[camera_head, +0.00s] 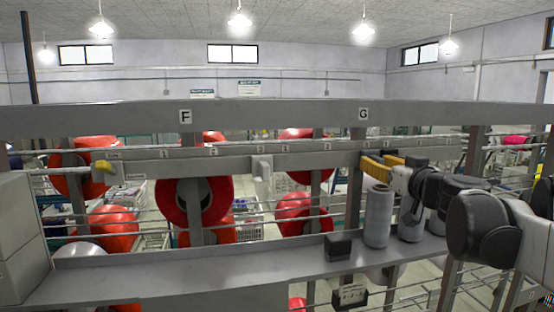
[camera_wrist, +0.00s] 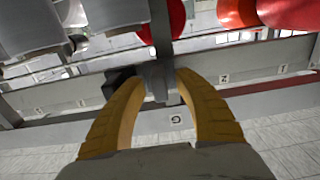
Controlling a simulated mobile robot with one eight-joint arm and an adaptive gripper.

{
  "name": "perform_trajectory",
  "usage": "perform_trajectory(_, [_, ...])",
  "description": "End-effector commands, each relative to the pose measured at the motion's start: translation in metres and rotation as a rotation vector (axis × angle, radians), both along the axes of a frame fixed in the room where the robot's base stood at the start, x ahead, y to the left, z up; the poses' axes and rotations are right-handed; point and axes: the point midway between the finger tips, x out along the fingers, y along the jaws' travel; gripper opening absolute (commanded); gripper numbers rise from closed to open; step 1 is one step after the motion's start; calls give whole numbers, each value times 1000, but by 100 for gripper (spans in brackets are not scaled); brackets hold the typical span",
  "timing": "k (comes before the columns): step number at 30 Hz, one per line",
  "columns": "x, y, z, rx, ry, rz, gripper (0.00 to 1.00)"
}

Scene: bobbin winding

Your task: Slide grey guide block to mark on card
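My gripper (camera_head: 377,166) has yellow fingers and is at the rail below the letter G in the head view. In the wrist view its fingertips (camera_wrist: 161,80) stand on both sides of a grey guide block (camera_wrist: 158,77); I cannot tell whether they press on it. In the head view that block is hidden by the gripper. Another light grey block (camera_head: 262,169) sits on the rail further left.
The rail (camera_head: 225,163) carries a numbered strip. A yellow-knobbed part (camera_head: 104,167) is at its left end. Grey spools (camera_head: 378,216) and a dark box (camera_head: 338,246) stand on the shelf (camera_head: 190,271) below my gripper. Large red bobbins (camera_head: 195,203) are behind the rail.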

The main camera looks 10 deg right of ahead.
Motion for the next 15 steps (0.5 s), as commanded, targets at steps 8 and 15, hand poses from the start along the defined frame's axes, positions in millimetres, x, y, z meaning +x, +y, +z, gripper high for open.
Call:
perform_trajectory(8, [0,0,0,0,0,0,0])
perform_trajectory(15, [0,4,0,0,0,2,0])
